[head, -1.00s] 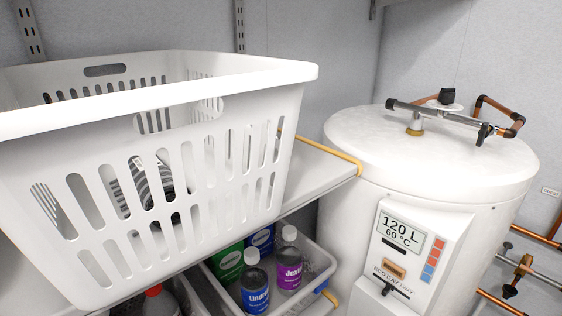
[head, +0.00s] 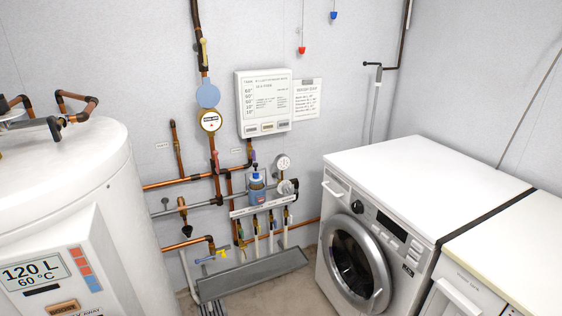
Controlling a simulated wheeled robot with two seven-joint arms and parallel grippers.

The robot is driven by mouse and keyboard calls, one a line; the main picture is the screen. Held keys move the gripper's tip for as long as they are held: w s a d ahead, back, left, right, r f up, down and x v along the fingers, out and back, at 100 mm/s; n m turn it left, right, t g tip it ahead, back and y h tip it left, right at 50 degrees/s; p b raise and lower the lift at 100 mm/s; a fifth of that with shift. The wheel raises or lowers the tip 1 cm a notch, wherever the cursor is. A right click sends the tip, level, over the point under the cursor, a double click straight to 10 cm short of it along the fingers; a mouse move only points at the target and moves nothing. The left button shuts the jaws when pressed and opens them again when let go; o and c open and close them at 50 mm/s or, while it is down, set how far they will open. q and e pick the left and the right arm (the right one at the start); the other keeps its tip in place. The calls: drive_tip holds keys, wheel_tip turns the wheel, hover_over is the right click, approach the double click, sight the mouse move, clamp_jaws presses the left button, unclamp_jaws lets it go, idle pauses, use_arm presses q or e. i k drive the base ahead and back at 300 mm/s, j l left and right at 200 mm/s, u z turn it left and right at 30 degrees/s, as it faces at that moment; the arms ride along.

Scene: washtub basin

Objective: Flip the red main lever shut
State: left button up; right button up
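A small pinkish-red lever (head: 215,160) sits on the vertical copper pipe just below a round yellow-rimmed meter (head: 210,121), on the back wall left of centre. It looks upright, roughly in line with the pipe, though it is small in the picture. I cannot tell for certain that it is the main lever. Neither of my grippers shows in the head view.
A white boiler (head: 75,160) stands at the left, and a washing machine (head: 420,190) at the right. Between them are pipes, a valve manifold (head: 262,207) and a grey floor trough (head: 252,275). A yellow lever (head: 204,52) is higher up. A red pull (head: 302,50) hangs above.

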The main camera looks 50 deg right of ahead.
sight(215, 153)
drive_tip(key=z, duration=1.05)
